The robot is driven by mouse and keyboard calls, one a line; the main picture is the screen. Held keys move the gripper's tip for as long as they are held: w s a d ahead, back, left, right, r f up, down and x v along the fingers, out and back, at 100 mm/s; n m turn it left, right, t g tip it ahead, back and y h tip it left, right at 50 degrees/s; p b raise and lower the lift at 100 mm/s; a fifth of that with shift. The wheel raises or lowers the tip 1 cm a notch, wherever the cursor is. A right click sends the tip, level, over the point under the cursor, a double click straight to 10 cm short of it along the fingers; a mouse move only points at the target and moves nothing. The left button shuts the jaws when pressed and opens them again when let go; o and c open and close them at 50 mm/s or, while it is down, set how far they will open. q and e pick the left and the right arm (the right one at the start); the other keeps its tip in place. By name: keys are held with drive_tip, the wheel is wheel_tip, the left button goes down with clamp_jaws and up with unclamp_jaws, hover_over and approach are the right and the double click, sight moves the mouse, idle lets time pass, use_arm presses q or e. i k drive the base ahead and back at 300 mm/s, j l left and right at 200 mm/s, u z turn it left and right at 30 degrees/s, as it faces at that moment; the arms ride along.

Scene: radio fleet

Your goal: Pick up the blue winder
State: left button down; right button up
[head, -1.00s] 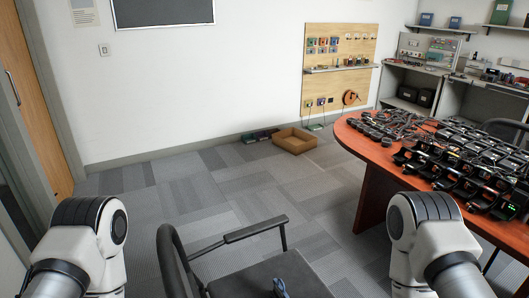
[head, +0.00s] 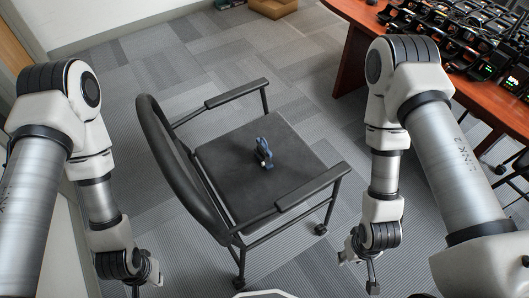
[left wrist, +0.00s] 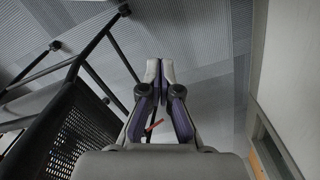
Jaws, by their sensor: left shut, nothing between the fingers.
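The blue winder (head: 264,152) is a small blue object on the black seat of an office armchair (head: 225,175) in the head view. My left gripper (head: 146,284) is low at the left of the chair, apart from the winder. In the left wrist view its fingers (left wrist: 160,68) are together with nothing between them, and the winder is not seen there. My right gripper (head: 362,272) hangs low to the right of the chair, small and too unclear to tell its opening.
The chair's armrests (head: 310,187) and backrest (head: 170,160) stand around the seat. A red-brown table (head: 352,62) with many dark radios is at the upper right. A cardboard box (head: 272,8) lies at the far wall. Grey carpet between them is clear.

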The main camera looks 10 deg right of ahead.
sight(262, 149)
drive_tip(key=l+u, duration=0.4)
drive_tip(key=l, duration=2.5)
drive_tip(key=i+j, duration=0.1)
drive_tip(key=i, duration=0.3)
